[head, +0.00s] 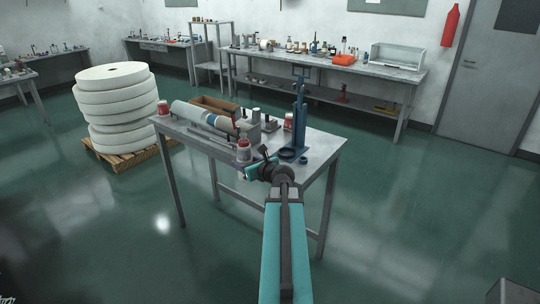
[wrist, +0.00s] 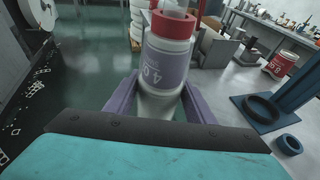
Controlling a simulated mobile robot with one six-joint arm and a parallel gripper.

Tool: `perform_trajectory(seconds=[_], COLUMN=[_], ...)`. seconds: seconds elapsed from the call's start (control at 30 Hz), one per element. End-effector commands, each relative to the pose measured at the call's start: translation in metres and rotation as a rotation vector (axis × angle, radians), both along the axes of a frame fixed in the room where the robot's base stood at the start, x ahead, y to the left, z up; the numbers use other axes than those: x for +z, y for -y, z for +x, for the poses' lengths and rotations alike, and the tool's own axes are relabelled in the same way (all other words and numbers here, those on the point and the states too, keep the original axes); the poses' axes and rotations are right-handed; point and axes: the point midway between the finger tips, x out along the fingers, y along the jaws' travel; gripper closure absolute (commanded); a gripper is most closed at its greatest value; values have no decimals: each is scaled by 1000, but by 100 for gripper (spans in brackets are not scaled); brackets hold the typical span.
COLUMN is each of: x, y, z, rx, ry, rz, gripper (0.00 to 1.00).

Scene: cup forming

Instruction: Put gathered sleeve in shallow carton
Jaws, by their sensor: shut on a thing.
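My gripper (wrist: 155,103) is shut on a pale cylinder (wrist: 168,66), which I take to be the sleeve. It has a purple-grey printed label, and red shows at its far end. One purple finger is on each side of it. In the head view my gripper (head: 262,168) is at the near edge of the grey table (head: 322,150), and the sleeve cannot be made out clearly. The brown open carton (head: 206,101) sits at the table's back left, behind the long pale roll; its inside is mostly hidden.
A blue upright press (head: 300,115) stands right of my gripper, with a dark ring (head: 287,155) at its foot. Red-and-white cans (head: 243,150) stand on the table. A pale roll (head: 196,114) lies before the carton. A pallet of large white rolls (head: 116,105) stands left; green floor surrounds the table.

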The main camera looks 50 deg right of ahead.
Motion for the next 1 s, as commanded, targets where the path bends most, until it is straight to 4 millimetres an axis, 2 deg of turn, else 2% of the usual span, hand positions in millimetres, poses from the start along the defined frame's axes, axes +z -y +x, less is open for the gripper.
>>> perform_trajectory(seconds=[0.03, 0.2, 0.5, 0.8, 1.0], x=[-2, -9, -17, -21, -22], y=[-17, -69, -168, -272, -344], z=[11, 40, 81, 106, 112], rx=[38, 166, 397, 637, 802], ry=[1, 1, 1, 1, 1], rz=[2, 2, 2, 1, 1], gripper=[74, 74, 74, 74, 74])
